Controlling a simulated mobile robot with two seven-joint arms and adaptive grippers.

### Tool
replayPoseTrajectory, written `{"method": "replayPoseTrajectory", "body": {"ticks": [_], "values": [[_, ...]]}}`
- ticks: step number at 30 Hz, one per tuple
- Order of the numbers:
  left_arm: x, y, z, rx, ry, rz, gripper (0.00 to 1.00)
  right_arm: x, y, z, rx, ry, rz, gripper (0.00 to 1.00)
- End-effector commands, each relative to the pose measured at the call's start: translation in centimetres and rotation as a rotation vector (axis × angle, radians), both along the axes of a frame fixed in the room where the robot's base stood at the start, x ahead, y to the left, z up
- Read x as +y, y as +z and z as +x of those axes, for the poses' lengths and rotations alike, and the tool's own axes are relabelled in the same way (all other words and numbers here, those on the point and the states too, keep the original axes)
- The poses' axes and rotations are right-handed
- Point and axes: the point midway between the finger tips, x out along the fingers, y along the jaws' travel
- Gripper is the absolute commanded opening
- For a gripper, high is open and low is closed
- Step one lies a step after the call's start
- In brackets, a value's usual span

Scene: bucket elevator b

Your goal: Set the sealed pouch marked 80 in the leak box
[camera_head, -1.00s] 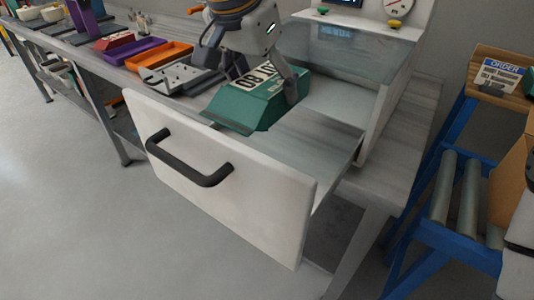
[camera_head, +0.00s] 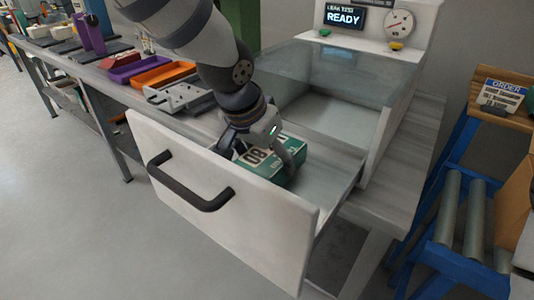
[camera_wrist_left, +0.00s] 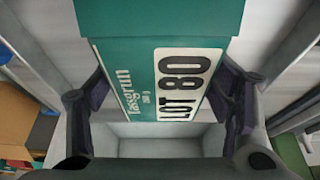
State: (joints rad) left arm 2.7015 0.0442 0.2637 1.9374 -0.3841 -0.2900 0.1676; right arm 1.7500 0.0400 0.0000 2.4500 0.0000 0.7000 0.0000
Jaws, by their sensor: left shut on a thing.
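The green pouch with a white label reading LOT 80 (camera_head: 289,146) is inside the open drawer of the leak box (camera_head: 235,194), behind the drawer's white front. In the left wrist view the pouch (camera_wrist_left: 160,70) fills the middle, its label readable, with a finger on each side. My left gripper (camera_head: 262,150) reaches down into the drawer from above and is shut on the pouch. Whether the pouch touches the drawer floor is hidden. The leak box's display (camera_head: 345,17) reads LEAK TEST READY. My right gripper is not in view.
Orange (camera_head: 165,74) and purple (camera_head: 137,66) trays and a grey metal fixture (camera_head: 182,97) lie on the bench left of the drawer. A blue roller stand (camera_head: 458,205) with an order sign (camera_head: 501,94) is at the right. The drawer's rear part is clear.

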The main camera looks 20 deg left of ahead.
Motion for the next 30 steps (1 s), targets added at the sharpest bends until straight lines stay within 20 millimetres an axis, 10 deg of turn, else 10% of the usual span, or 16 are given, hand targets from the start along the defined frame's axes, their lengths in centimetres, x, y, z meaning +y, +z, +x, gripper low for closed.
{"method": "replayPoseTrajectory", "body": {"ticks": [8, 9, 11, 23, 30], "values": [[0.0, -0.6, 0.0, -0.002, -0.001, 0.0, 0.55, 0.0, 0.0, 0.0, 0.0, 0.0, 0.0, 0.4], [0.0, -0.6, 0.0, -0.001, -0.001, 0.0, 0.8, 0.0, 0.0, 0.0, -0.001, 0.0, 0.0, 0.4], [0.0, -0.6, 0.0, -0.001, 0.0, 0.0, 0.93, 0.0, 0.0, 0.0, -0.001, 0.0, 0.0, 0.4], [0.0, -0.1, 0.0, -0.001, 0.0, 0.0, 0.93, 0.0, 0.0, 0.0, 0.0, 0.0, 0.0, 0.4], [0.5, 4.7, -1.5, -0.007, 0.0, -0.002, 0.93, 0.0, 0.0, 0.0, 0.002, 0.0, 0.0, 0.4]]}}
